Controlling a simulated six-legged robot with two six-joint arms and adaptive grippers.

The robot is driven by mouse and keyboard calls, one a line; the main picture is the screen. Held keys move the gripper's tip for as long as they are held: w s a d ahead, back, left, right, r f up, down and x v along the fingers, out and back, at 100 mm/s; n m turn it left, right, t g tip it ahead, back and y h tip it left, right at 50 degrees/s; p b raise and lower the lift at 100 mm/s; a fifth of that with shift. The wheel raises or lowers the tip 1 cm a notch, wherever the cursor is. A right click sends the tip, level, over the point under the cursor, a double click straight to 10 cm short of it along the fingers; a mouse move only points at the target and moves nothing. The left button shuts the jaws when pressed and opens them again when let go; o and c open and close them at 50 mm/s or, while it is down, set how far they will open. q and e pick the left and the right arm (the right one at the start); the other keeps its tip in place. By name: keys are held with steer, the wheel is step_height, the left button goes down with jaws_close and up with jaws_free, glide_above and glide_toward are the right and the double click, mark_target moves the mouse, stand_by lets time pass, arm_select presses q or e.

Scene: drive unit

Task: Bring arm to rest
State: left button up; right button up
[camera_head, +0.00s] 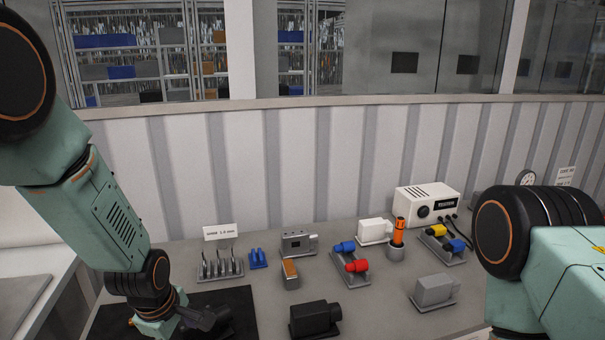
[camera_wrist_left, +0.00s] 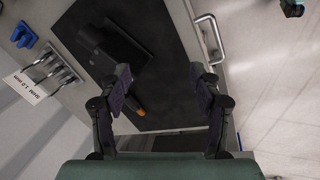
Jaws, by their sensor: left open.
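My left arm comes down from the left in the head view. Its gripper (camera_head: 205,320) is low over a dark mat (camera_head: 243,300) at the front left of the bench. In the left wrist view the two fingers of the left gripper (camera_wrist_left: 165,88) stand wide apart with nothing held between them. A black tool-like object (camera_wrist_left: 115,50) lies on the dark mat (camera_wrist_left: 175,75) beyond the fingers, and an orange tip (camera_wrist_left: 140,112) shows beside the left finger. My right arm shows at the right of the head view; its gripper is out of view.
Along the bench stand a rack of tools (camera_head: 220,268), a blue holder (camera_head: 258,259), a grey box (camera_head: 299,243), a black block (camera_head: 314,318), red and blue parts on a stand (camera_head: 350,262), a grey block (camera_head: 435,291) and a white power unit (camera_head: 428,203). A wall stands behind.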

arm_select(q)
steer(key=s+f+m+g+b, duration=0.2)
steer(key=s+f+m+b, duration=1.2)
steer(key=s+f, duration=1.5)
steer(key=shift+s+d+m+g+b, duration=0.35)
steer(key=shift+s+m, duration=0.25)
steer(key=shift+s, duration=0.55)
